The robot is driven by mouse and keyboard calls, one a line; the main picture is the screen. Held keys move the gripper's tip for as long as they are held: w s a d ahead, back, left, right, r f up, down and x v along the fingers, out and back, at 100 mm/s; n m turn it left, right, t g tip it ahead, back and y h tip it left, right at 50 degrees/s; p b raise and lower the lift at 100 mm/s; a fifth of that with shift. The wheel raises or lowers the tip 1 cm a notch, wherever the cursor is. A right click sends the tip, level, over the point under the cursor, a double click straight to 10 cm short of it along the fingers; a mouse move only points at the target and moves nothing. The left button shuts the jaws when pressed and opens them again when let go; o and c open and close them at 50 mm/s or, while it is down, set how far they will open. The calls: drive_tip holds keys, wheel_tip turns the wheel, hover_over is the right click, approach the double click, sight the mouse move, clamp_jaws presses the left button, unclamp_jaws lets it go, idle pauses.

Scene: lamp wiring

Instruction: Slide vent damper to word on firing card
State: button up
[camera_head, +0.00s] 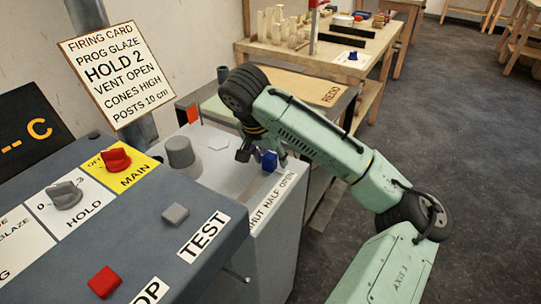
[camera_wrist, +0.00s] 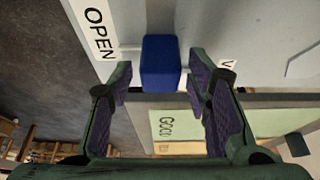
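The firing card (camera_head: 113,72) stands at the upper left in the head view and reads VENT OPEN. The vent damper's blue knob (camera_head: 269,161) is on the grey kiln side, near the strip lettered SHUT HALF OPEN (camera_head: 271,203). In the wrist view the blue knob (camera_wrist: 160,62) stands between my gripper's two fingers, with a small gap on each side. The word OPEN (camera_wrist: 99,32) shows to its left there. My gripper (camera_head: 261,153) is open at the knob. The knob's exact place along the strip is hard to tell.
The control panel (camera_head: 130,225) with a red MAIN knob (camera_head: 116,159), a grey HOLD knob (camera_head: 64,195) and buttons is at the left. A grey cylinder (camera_head: 180,153) rises beside the damper. Open floor lies right.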

drive_tip(key=v, duration=1.2)
idle(0.3)
